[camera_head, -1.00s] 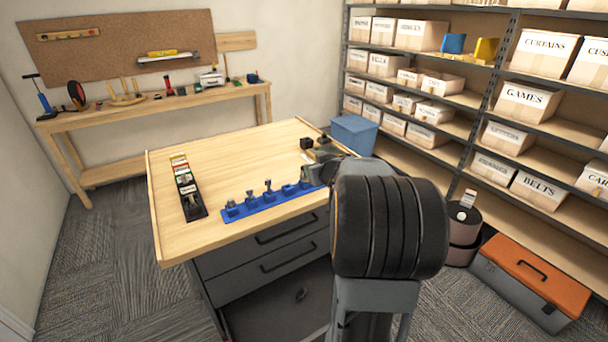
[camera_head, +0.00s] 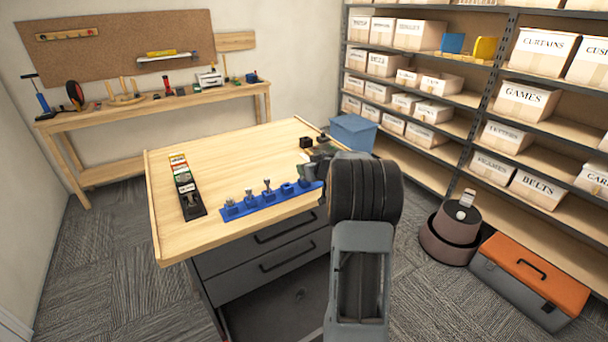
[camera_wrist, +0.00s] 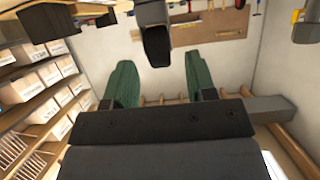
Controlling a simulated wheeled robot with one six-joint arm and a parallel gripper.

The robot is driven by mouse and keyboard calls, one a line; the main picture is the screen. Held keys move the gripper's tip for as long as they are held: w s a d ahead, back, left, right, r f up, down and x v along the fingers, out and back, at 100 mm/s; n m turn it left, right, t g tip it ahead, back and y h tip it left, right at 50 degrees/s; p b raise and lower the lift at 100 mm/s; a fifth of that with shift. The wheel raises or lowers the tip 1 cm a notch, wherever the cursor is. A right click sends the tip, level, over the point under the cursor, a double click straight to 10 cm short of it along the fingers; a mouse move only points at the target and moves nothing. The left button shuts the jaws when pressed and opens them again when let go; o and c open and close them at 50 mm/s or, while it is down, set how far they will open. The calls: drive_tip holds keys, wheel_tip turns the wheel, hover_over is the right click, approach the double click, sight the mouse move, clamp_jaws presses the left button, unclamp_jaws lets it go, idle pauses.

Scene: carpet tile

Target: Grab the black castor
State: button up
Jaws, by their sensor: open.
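A small black piece (camera_head: 306,143), which looks like the black castor, sits near the far right corner of the wooden tabletop (camera_head: 225,155). My gripper (camera_head: 317,156) is beside it at the table's right edge, partly hidden by my own arm. In the wrist view my gripper (camera_wrist: 161,88) is open, with two green fingers apart and nothing held between them. A dark piece with a rounded end (camera_wrist: 155,45) shows beyond the fingertips; it seems to be the castor, apart from both fingers.
A blue holder (camera_head: 268,196) with several small parts stands along the table's front edge. A black tray with labelled items (camera_head: 190,203) lies to its left. A blue bin (camera_head: 354,132) and shelves stand behind the table. The table's middle is clear.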

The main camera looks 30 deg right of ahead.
drive_tip(key=shift+x, duration=2.3)
drive_tip(key=shift+a+r, duration=0.1)
clamp_jaws()
drive_tip(key=shift+r, duration=0.1)
